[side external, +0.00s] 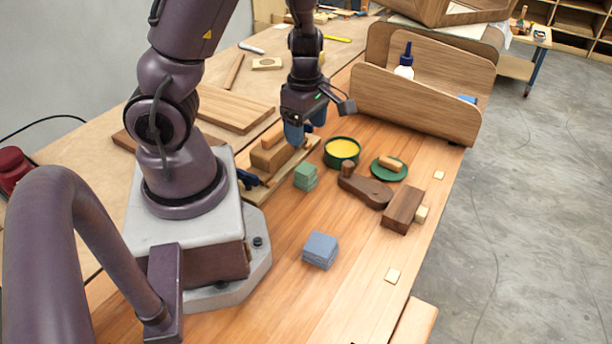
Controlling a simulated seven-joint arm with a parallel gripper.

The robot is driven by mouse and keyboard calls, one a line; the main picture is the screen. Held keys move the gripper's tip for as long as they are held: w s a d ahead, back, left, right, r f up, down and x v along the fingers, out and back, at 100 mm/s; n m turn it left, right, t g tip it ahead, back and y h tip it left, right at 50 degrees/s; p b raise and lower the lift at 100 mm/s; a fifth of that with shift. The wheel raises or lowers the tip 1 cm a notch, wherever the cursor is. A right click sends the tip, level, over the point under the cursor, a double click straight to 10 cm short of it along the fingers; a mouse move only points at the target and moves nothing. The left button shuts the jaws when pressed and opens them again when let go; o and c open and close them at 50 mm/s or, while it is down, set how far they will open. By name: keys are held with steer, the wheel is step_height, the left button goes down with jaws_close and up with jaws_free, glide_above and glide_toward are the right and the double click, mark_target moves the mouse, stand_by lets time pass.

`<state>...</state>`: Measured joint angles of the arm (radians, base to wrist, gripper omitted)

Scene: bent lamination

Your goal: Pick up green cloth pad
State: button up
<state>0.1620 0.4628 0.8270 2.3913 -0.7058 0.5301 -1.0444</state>
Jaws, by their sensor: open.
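The green cloth pad (305,177) is a small folded block lying on the wooden bench, right of my base and near the middle of the picture. My gripper (304,130) has blue fingertips and points down, above and behind the pad in this view. It is open, and no object shows between its fingers. It appears apart from the pad, close over the wooden clamp-like block; its exact height is hard to judge.
A blue pad (320,250) lies nearer the camera. A yellow-filled green tin (342,152), a green lid (389,169), a dark wooden tool (366,190) and a brown block (402,209) lie to the right. A wooden block (272,157) stands behind. Bench between pads is clear.

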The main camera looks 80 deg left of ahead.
mark_target(306, 169)
steer(key=f, duration=1.2)
steer(key=shift+d+f, duration=0.15)
steer(key=shift+d, duration=0.1)
steer(key=c, duration=1)
